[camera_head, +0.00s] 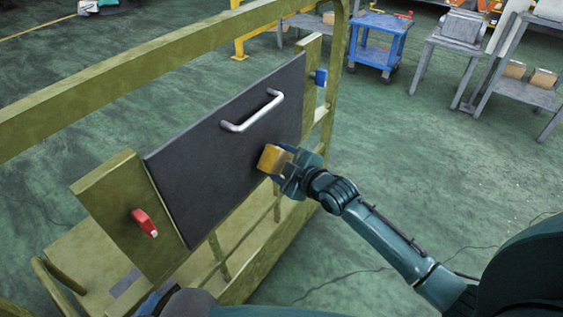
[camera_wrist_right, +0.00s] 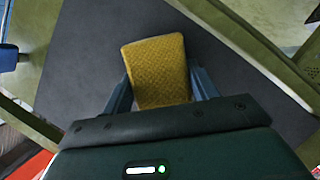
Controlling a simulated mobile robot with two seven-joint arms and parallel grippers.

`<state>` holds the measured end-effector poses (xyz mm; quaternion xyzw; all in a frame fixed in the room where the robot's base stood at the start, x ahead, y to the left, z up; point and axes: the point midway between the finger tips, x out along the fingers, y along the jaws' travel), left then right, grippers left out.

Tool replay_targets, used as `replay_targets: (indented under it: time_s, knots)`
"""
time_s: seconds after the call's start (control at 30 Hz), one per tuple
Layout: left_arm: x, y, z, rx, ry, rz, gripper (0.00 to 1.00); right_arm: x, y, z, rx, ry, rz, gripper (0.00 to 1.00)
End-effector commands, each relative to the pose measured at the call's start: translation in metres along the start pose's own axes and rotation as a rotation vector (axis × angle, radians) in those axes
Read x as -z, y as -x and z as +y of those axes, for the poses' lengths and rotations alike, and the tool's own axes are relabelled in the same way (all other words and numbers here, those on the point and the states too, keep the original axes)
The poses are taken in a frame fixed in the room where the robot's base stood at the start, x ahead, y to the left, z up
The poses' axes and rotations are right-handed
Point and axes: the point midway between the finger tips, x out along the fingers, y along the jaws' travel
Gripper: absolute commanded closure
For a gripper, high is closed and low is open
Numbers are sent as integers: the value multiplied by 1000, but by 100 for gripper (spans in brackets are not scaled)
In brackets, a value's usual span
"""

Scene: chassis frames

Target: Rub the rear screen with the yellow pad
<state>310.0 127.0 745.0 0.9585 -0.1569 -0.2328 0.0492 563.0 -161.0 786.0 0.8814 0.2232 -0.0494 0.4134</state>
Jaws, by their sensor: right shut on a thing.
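The yellow pad (camera_head: 272,158) is held in my right gripper (camera_head: 285,165), which is shut on it, at the lower right part of the dark screen (camera_head: 210,145). The screen is a flat dark panel with a silver handle (camera_head: 253,110), set in an olive frame. The right wrist view shows the pad (camera_wrist_right: 157,70) between the two fingers of my right gripper (camera_wrist_right: 160,88), with the dark screen (camera_wrist_right: 85,65) behind it. I cannot tell whether the pad touches the screen. The fingers of my left gripper are not in view.
An olive frame (camera_head: 150,67) surrounds the screen. A red handle (camera_head: 145,222) sits on the left post and a blue part (camera_head: 321,77) on the right post. A blue cart (camera_head: 378,42) and grey tables (camera_head: 452,45) stand behind. Green floor right of the frame is open.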

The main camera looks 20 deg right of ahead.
Motion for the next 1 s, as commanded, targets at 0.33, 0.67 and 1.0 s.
replay_targets:
  time_s: [0.33,0.67,1.0]
  knots:
    - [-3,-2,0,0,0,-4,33,3,-7,0,0,-1,0,63]
    - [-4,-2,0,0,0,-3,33,6,-13,0,-1,-1,1,63]
    - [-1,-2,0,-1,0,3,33,7,-18,0,0,0,0,63]
